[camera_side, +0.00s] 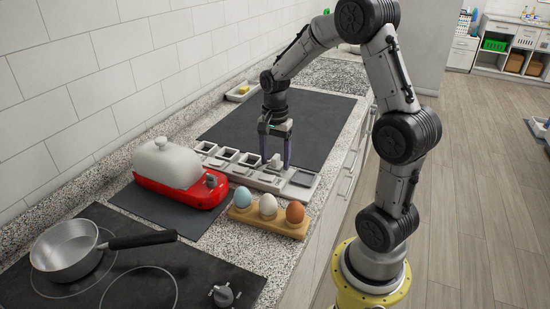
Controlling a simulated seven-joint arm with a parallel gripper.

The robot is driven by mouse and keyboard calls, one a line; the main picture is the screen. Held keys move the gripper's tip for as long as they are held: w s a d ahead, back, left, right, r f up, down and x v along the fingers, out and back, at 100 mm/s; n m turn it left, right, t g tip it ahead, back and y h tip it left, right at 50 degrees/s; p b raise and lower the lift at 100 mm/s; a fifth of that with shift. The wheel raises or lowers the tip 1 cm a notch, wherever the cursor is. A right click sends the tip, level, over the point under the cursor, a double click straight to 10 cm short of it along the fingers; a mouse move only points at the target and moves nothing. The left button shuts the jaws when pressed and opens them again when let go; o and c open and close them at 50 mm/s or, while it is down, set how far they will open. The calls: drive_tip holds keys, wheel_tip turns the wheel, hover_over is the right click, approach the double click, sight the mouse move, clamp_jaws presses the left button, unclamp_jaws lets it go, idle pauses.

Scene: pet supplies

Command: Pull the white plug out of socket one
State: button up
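A pale socket strip (240,174) with several square sockets lies across the counter. The white plug (275,162) is a small light block standing on the strip towards its right end. My gripper (275,160) points straight down over it, with one purple finger at its left and one at its right. The fingers are spread apart, and the plug shows between them. At this size I cannot tell whether either finger touches the plug. Socket numbers are not readable, and the plug's lower part is hard to make out.
A red appliance with a white top (168,166) stands left of the strip. A wooden holder with three eggs (268,224) sits close in front. A pan (68,252) is on the dark hob. A dark mat (310,110) behind the strip is mostly clear.

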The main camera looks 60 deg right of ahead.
sight(275, 157)
clamp_jaws()
drive_tip(key=shift+r, duration=0.15)
drive_tip(key=shift+r, duration=2.2)
